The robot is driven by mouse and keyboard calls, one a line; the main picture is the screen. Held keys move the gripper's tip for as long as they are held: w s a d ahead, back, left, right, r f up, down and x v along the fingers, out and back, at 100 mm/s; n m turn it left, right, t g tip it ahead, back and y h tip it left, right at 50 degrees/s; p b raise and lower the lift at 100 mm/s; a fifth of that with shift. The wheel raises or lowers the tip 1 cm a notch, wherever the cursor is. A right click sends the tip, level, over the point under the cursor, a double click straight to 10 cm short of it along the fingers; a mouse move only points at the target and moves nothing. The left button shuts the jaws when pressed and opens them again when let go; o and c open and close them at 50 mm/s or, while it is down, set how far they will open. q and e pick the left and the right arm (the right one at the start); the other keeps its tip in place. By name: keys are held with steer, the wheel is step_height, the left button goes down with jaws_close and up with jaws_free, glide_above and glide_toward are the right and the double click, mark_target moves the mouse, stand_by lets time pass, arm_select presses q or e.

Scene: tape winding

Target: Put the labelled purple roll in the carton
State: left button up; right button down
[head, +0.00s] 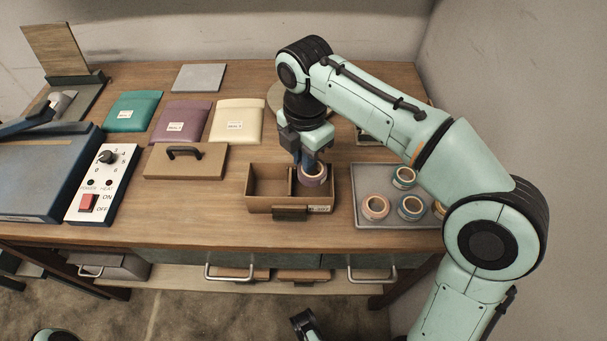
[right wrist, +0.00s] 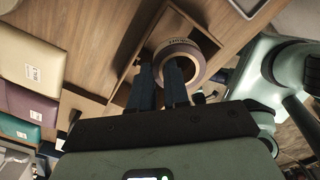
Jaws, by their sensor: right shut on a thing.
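My right gripper (head: 309,160) is shut on the purple roll (head: 314,183), which has a pale inner ring. It holds the roll at the right compartment of the open brown carton (head: 265,207); I cannot tell if the roll touches the carton. In the right wrist view the gripper (right wrist: 163,82) has one finger in the roll's hole and one outside. Dark lettering shows on the roll's rim (right wrist: 181,45) there. The carton's left compartment looks empty.
A grey tray (head: 365,212) with several other rolls stands right of the carton. A brown lid with a black handle (head: 190,165) lies to the left. Teal, purple and cream pouches (head: 237,122) lie behind. A control box (head: 103,180) stands further left.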

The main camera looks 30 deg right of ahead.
steer(key=shift+f, duration=0.6)
step_height(320, 180, down, 4)
steer(key=shift+r+b, duration=0.2)
steer(key=shift+b, duration=0.6)
arm_select(q)
steer(key=shift+w+a+f+t, duration=0.25)
steer(key=shift+w+f+t, duration=0.05)
steer(key=shift+w+f, duration=0.55)
arm_select(e)
steer(key=shift+f, duration=0.55)
steer(key=c, duration=1.4)
jaws_free()
arm_select(q)
steer(key=shift+w+a+f, duration=0.15)
steer(key=shift+w+f, duration=0.1)
